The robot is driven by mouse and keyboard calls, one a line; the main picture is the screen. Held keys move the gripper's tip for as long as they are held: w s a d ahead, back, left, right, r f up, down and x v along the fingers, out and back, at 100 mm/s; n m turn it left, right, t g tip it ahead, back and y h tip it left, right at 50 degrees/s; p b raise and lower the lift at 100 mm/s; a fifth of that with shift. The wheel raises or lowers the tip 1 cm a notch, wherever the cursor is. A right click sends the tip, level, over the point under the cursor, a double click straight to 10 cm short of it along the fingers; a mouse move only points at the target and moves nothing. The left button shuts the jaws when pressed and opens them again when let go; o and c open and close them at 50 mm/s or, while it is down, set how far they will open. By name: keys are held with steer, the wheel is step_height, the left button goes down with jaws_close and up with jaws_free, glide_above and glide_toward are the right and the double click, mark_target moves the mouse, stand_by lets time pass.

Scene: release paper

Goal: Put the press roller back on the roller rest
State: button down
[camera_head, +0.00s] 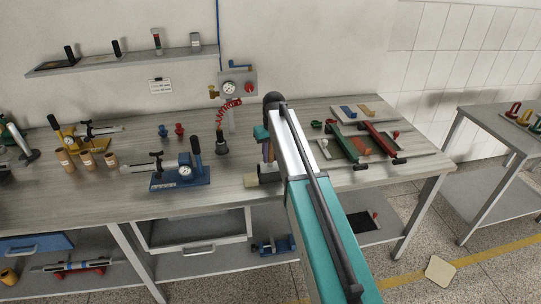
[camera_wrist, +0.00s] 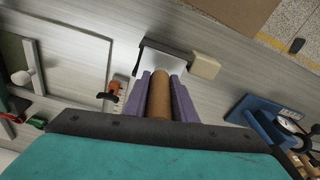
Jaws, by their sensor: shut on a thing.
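My gripper (camera_wrist: 161,88) has purple fingers and is shut on the brown cylindrical handle of the press roller (camera_wrist: 160,97). In the head view a little of the brown handle (camera_head: 267,151) shows left of my arm, which hides most of the gripper. Just beyond the fingertips in the wrist view are a dark bar and a pale plate (camera_wrist: 160,64), with a cream block (camera_wrist: 205,66) at the right end. The cream block (camera_head: 250,181) is near the bench's front edge in the head view. I cannot tell which of these parts belong to the roller rest, or whether they touch.
A blue gauge device (camera_head: 180,178) stands on the bench to the left. A black-handled stand (camera_head: 222,143) is behind it. Boards with green and red clamps (camera_head: 380,135) lie to the right of my arm. The bench front edge is close by.

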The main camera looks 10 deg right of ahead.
steer(key=c, duration=1.4)
jaws_free()
steer(key=shift+s+d+r+b, duration=0.1)
steer(key=shift+s+r+b, duration=0.4)
steer(key=shift+r, duration=1.8)
steer(key=shift+s+r+b, duration=0.1)
steer(key=shift+r+b, duration=0.7)
steer(key=shift+r, duration=1.45)
steer(key=shift+s+d+r+b, duration=0.2)
steer(key=shift+r+b, duration=0.45)
steer(key=shift+r, duration=1.65)
steer(key=shift+a, duration=0.15)
steer(key=shift+f, duration=0.1)
